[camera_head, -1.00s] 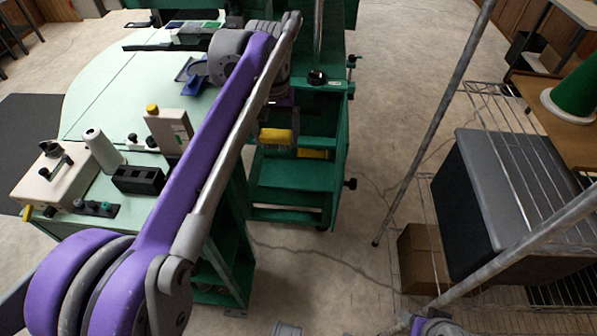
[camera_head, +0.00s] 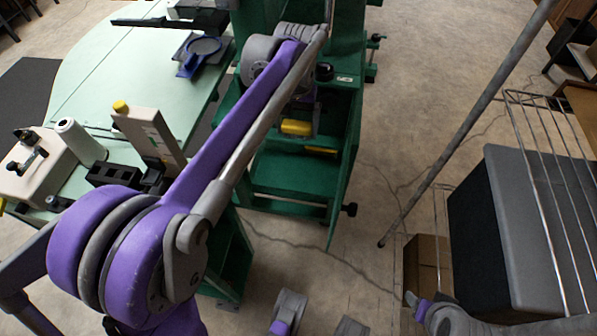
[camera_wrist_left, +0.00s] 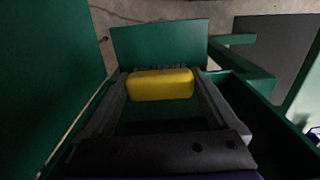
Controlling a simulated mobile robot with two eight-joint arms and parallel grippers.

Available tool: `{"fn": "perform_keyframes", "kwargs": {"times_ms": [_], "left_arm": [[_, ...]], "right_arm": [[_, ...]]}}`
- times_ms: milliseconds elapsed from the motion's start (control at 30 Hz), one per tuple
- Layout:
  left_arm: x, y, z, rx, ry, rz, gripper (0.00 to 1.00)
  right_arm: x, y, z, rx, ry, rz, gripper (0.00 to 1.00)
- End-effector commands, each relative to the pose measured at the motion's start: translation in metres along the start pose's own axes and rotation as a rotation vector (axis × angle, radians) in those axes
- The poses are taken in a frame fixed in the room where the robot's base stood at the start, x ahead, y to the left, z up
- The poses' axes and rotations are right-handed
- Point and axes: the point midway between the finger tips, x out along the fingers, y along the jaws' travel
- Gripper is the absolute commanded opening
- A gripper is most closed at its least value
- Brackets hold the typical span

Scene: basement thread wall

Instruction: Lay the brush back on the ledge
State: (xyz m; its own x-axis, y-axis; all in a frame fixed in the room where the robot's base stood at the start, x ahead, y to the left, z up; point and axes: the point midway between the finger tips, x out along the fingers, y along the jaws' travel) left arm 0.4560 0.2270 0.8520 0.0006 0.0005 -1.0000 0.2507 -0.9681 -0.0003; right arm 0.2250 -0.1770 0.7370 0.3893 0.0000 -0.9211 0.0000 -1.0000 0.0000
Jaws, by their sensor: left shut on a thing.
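My left gripper (camera_head: 297,122) reaches over the green machine frame (camera_head: 290,180) and is shut on a yellow block-like piece (camera_head: 296,128), which looks like the brush. In the left wrist view the yellow piece (camera_wrist_left: 160,84) lies crosswise between the two dark fingers, with what may be short bristles along its far edge. Green panels surround it in that view, with an open green trough below. I cannot tell which green surface is the ledge, or whether the brush touches it.
Left is a pale green table (camera_head: 110,75) with a white spool (camera_head: 80,141) and a black block (camera_head: 113,174). Right stand a wire rack (camera_head: 560,150), a grey-topped box (camera_head: 525,210) and a slanting pole (camera_head: 470,110).

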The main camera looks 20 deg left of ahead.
Motion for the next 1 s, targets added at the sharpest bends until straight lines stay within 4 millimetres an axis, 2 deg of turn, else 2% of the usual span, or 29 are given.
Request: {"fn": "perform_keyframes", "kwargs": {"times_ms": [33,100,400,500,833,1000], "left_arm": [[0.018,0.0,-0.001,0.0,-0.001,0.0,0.49],[0.037,0.0,0.0,0.0,-0.001,0.0,0.49],[0.117,0.0,0.0,0.0,-0.002,0.0,0.49],[0.137,0.0,0.0,0.0,-0.001,0.0,0.49],[0.165,0.0,0.0,0.0,-0.001,0.0,0.49],[0.191,0.0,0.0,0.0,-0.001,0.0,0.49]], "right_arm": [[0.007,0.0,0.002,0.0,-0.003,0.0,0.64],[0.013,0.0,0.004,0.0,-0.005,0.0,0.64],[0.039,0.0,0.012,0.0,-0.013,0.0,0.64],[0.045,0.0,0.013,0.0,-0.015,0.0,0.64],[0.053,0.0,0.016,0.0,-0.018,0.0,0.64],[0.062,0.0,0.018,0.0,-0.02,0.0,0.64]]}}
